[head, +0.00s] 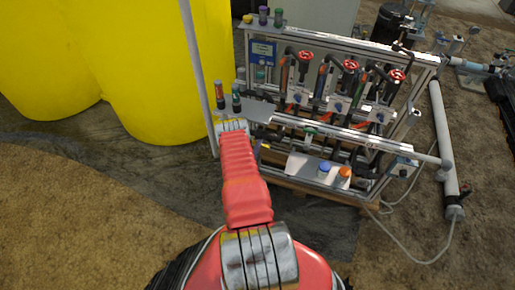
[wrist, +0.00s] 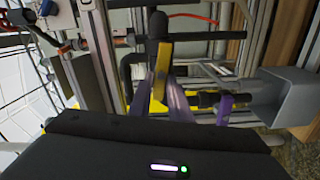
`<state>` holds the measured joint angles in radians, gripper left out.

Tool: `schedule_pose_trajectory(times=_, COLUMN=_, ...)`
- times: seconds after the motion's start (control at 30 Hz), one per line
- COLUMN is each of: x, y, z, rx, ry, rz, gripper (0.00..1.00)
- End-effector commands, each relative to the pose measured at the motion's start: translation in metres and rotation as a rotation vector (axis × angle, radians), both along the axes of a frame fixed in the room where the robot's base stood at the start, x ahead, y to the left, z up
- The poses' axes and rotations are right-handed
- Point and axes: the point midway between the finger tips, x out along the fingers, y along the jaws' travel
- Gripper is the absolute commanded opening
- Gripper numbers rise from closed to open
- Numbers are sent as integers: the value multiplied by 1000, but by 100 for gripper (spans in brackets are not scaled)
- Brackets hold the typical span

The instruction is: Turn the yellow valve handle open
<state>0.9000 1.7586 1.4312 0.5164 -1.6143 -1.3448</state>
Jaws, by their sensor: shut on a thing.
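The yellow valve handle (wrist: 159,82) shows in the wrist view as a narrow yellow bar near the picture's middle, below a black rounded end on the pipework. My gripper (wrist: 172,88), with purple fingers, is at the handle and shut on it. The fingers cover part of the handle, and its exact angle to the pipe is hard to tell. In the head view my red arm reaches forward to the left side of the skid (head: 345,125). There the arm hides the gripper tips and the handle.
Large yellow tanks (head: 150,60) stand left of the skid, with a grey upright pole (head: 201,75) between. Red handwheels (head: 350,66) and orange and blue caps (head: 344,171) sit on the skid. The front left floor is clear.

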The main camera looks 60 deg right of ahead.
Motion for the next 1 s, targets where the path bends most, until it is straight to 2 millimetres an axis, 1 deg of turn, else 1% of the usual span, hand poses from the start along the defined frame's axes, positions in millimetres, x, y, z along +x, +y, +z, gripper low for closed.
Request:
schedule_pose_trajectory(times=0.1, x=2, y=0, z=-2, rx=-8, ry=79, rz=4, gripper=0)
schedule_pose_trajectory(times=0.33, x=3, y=0, z=-4, rx=-23, ry=182, rz=6, gripper=0)
schedule_pose_trajectory(times=0.53, x=3, y=0, z=-4, rx=-29, ry=213, rz=7, gripper=0)
schedule_pose_trajectory(times=0.87, x=3, y=1, z=-5, rx=-28, ry=215, rz=8, gripper=0)
schedule_pose_trajectory(times=0.9, x=3, y=1, z=-5, rx=-28, ry=215, rz=8, gripper=19)
schedule_pose_trajectory(times=1.0, x=3, y=1, z=-5, rx=-29, ry=215, rz=8, gripper=26)
